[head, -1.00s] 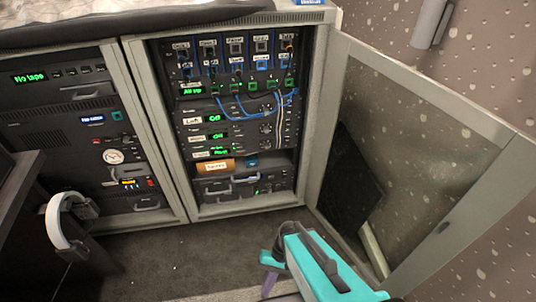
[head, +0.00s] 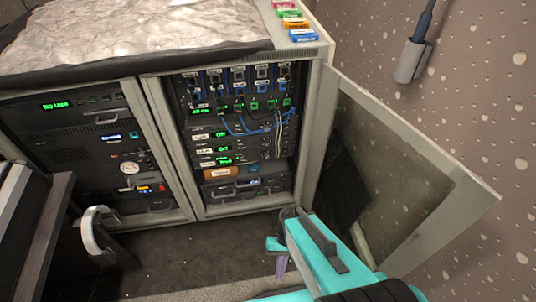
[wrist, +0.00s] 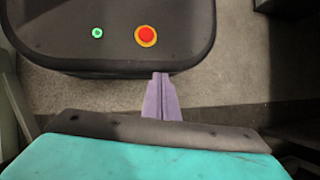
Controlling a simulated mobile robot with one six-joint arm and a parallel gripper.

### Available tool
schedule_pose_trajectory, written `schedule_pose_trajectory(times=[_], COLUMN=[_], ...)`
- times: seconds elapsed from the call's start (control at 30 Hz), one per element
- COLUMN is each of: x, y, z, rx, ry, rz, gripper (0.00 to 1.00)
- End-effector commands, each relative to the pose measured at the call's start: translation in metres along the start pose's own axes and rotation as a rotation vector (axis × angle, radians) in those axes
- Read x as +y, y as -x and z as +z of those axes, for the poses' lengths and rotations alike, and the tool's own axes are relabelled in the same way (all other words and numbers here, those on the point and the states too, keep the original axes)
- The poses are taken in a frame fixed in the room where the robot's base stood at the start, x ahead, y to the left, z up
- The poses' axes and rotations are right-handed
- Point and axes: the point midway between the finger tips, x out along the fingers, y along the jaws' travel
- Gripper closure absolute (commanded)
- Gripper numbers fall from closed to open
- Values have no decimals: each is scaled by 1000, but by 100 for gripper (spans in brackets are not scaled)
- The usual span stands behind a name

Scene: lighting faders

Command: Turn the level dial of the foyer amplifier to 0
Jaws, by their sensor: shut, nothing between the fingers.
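Several slim black amplifier units (head: 243,148) are stacked in the open right-hand rack, below the blue-cabled patch area. They have white labels and green displays; at least one display reads Off. Small dark dials (head: 266,142) sit toward their right side. The labels are too small to tell which unit is the foyer amplifier, and the dial settings cannot be read. My gripper (head: 281,270) is low in front of the rack, apart from it, with its purple fingers pointing down. In the wrist view its fingers (wrist: 160,78) are shut together and empty.
A glazed cabinet door (head: 400,175) stands open right of the rack, close to my arm. The left rack (head: 95,150) holds other gear. Headphones (head: 95,232) hang at lower left. Dark carpet (head: 190,255) is clear before the racks. Coloured blocks (head: 292,20) lie on top.

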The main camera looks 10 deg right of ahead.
Motion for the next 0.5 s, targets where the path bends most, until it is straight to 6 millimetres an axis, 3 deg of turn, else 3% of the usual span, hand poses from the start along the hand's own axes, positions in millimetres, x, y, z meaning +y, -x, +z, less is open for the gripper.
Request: schedule_pose_trajectory(times=[0.03, 0.5], x=[0, 9], y=[15, 78], z=[9, 47], rx=[0, 7], ry=[2, 20], rz=[9, 92], gripper=[100, 100])
